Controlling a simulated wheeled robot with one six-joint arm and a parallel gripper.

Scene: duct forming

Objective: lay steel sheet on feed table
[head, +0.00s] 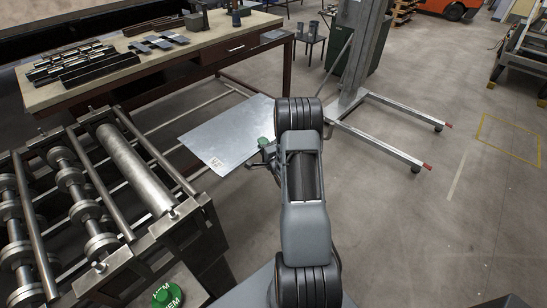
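The steel sheet (222,128) is a flat, light grey plate with a small printed mark near its front corner. It lies left of my arm, in the middle of the head view. My gripper (262,152) is at the sheet's right edge and appears shut on it; my arm hides part of the gripper and the sheet's far right corner. The roll-forming machine (128,165) with its rollers stands at the left. Thin rails (190,124) run beside and behind the sheet; I cannot tell whether they belong to the feed table or whether the sheet touches them.
A workbench (150,72) with metal parts stands at the back left. A lift stand (380,135) with floor legs is right of my arm. The floor at the right is clear around a yellow marking (510,138).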

